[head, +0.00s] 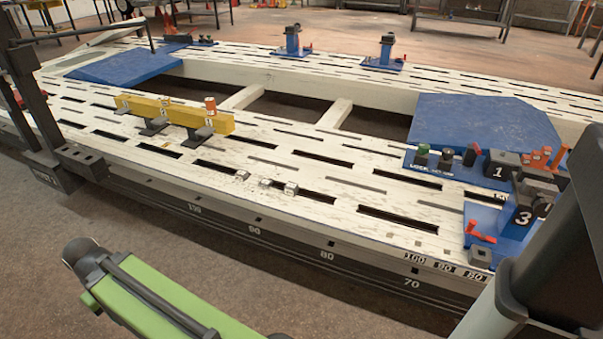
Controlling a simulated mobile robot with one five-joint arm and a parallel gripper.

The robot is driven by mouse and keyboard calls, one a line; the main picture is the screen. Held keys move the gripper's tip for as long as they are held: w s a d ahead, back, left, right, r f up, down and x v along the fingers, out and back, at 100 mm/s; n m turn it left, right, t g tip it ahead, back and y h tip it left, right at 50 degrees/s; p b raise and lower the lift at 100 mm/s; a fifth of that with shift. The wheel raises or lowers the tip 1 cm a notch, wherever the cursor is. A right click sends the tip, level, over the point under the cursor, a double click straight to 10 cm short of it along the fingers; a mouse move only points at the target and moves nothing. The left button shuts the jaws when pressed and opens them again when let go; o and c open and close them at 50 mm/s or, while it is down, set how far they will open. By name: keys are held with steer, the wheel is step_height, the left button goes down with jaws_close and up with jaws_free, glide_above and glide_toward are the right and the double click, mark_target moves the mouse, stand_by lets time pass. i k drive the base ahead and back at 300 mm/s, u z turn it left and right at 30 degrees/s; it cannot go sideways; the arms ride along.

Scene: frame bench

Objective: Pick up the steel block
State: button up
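Small grey metallic blocks lie in a loose row on the near white slotted rail of the bench (215,197). The left one is a small steel block (242,175), the middle one is a lower steel block (265,183), and the right one is a steel block (291,188) beside a slot. They are too small to tell which the task means. A green link of my arm shows at the bottom left, well in front of the bench. I see no gripper fingers, and nothing visible touches the blocks.
A yellow beam (180,115) on dark supports stands left of the blocks. Blue plates with clamps numbered 1 (498,171) and 3 (522,217) crowd the right end. Deep openings lie behind the near rail. The rail around the blocks is mostly clear.

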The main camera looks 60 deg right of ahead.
mark_target(241, 175)
steer(key=u, duration=5.55)
steer(key=k, duration=1.65)
steer(key=z, duration=5.95)
